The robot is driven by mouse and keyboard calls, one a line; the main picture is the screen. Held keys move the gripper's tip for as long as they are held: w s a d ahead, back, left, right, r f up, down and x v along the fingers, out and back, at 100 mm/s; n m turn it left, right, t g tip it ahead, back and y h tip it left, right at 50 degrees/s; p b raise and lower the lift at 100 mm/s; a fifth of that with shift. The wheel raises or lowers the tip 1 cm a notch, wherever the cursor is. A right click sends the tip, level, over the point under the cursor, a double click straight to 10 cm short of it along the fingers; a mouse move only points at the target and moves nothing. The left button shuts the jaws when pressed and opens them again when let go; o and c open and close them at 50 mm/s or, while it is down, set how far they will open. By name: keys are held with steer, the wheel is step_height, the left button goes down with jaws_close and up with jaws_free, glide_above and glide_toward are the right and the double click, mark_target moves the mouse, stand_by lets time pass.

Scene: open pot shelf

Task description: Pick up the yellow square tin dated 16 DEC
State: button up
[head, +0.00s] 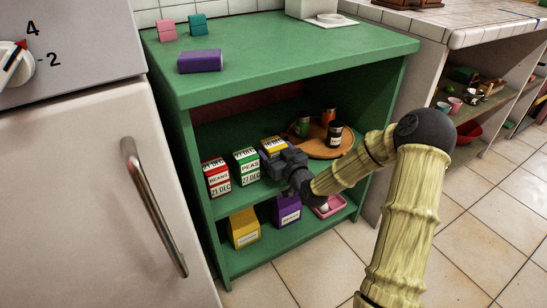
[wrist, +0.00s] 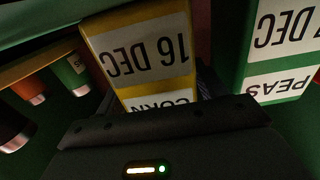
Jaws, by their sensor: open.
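The yellow square tin (head: 271,143) stands on the middle shelf of the green unit, right of a green tin. In the wrist view the tin (wrist: 145,62) appears upside down, its white label reading CORN and 16 DEC. My gripper (head: 280,157) is open and right in front of the tin, covering its lower part in the head view. In the wrist view the dark gripper body hides the tin's near end.
Close beside stands the green PEAS tin (head: 246,168), dated 27 DEC, then the red BEANS tin (head: 217,178), dated 21 DEC. On the other side, a round wooden tray (head: 346,146) bears jars. The green shelf top (head: 290,55) is above; boxes stand on the lower shelf.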

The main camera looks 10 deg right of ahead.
steer(key=c, duration=1)
step_height(320, 180, up, 10)
steer(key=p, duration=0.5)
steer(key=shift+p, duration=0.35)
steer(key=shift+c, duration=0.2)
